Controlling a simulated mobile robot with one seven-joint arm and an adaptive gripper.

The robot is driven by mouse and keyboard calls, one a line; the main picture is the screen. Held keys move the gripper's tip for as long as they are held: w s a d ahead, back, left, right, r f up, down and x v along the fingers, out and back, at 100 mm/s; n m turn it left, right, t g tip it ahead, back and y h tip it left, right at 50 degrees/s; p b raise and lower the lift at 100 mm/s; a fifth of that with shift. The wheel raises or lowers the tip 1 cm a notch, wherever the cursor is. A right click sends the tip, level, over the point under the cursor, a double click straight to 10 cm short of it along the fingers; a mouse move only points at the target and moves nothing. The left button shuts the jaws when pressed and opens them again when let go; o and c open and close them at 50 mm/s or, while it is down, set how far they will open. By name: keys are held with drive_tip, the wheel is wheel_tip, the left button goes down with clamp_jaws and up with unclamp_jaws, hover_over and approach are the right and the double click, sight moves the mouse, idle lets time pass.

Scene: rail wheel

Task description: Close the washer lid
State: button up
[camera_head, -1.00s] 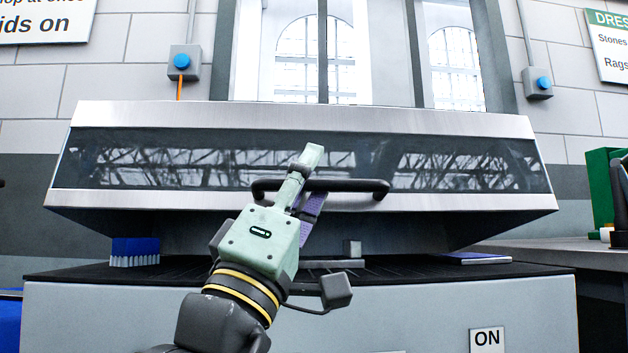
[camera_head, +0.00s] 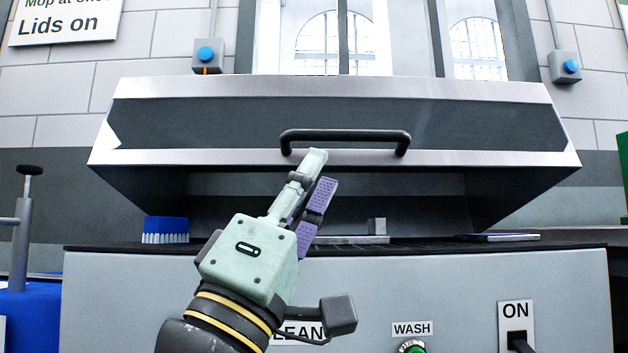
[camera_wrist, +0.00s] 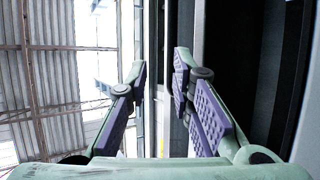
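The washer lid (camera_head: 340,124) stands raised and tilted above the washer body (camera_head: 250,285), with an open gap beneath it. Its black bar handle (camera_head: 345,135) runs along the lower front edge. My gripper (camera_head: 322,170) is pale green with purple pads. In the head view its fingertips overlap the lid's lower edge, just below the left half of the handle. In the wrist view my gripper (camera_wrist: 160,75) has its fingers apart, with nothing seen held between them. Whether a finger touches the lid, I cannot tell.
A blue brush (camera_head: 165,230) and a flat blue item (camera_head: 497,237) lie on the washer's dark top. A green button (camera_head: 411,348) and an ON switch (camera_head: 516,335) are on the front. A blue object with a black-topped post (camera_head: 28,215) stands at left.

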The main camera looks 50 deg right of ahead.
drive_tip(key=shift+w+d+f, duration=0.1)
drive_tip(key=shift+d+f, duration=0.1)
idle(0.3)
